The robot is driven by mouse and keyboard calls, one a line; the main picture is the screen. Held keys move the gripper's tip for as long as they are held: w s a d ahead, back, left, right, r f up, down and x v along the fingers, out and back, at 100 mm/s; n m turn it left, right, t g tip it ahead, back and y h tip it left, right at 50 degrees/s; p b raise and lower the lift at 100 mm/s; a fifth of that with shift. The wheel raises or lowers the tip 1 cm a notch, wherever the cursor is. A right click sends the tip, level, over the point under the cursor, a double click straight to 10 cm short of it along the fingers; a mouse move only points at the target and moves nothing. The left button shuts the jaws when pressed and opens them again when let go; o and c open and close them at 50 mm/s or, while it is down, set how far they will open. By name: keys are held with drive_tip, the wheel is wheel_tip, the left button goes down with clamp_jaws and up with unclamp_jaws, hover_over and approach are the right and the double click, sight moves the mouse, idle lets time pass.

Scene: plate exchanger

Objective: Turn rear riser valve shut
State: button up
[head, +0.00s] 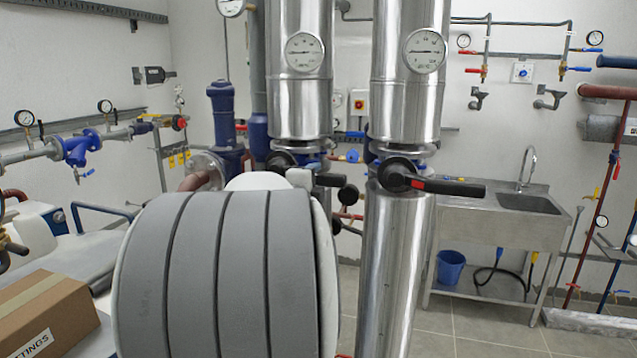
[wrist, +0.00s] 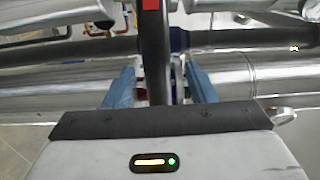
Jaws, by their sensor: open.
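The rear riser valve has a black hub (head: 280,161) and a black lever (head: 338,180), set on the left silver riser in the head view. The lever points right, across the pipe. In the wrist view the black lever (wrist: 155,60), with a red mark at the top edge, runs between my blue fingertips. My gripper (wrist: 160,78) is open, with one finger on each side of the lever and visible gaps. In the head view my arm hides most of the gripper; a small grey part (head: 301,178) shows at the lever.
A second silver riser (head: 391,260) stands close on the right, with its own black lever (head: 450,187) pointing right. Dial gauges (head: 305,51) sit above both valves. A sink bench (head: 490,228) stands behind at right. A cardboard box (head: 42,315) lies at lower left.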

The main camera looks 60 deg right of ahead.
drive_tip(key=shift+v, duration=1.2)
drive_tip(key=s+a+f+n+y, duration=0.1)
drive_tip(key=a+f+n+y, duration=0.4)
drive_tip(key=a+n, duration=0.6)
drive_tip(key=s+a+f+n+y+b, duration=0.1)
drive_tip(key=a+f+n+y, duration=0.5)
drive_tip(key=a, duration=1.4)
drive_tip(key=a+f+n+g+y+b, duration=0.1)
drive_tip(key=a+f+n+y, duration=0.5)
drive_tip(key=a+f+n, duration=0.5)
drive_tip(key=a+n, duration=0.5)
drive_tip(key=shift+s+a+f, duration=0.2)
drive_tip(key=shift+s+f, duration=0.2)
drive_tip(key=c, duration=0.3)
drive_tip(key=shift+d, duration=0.15)
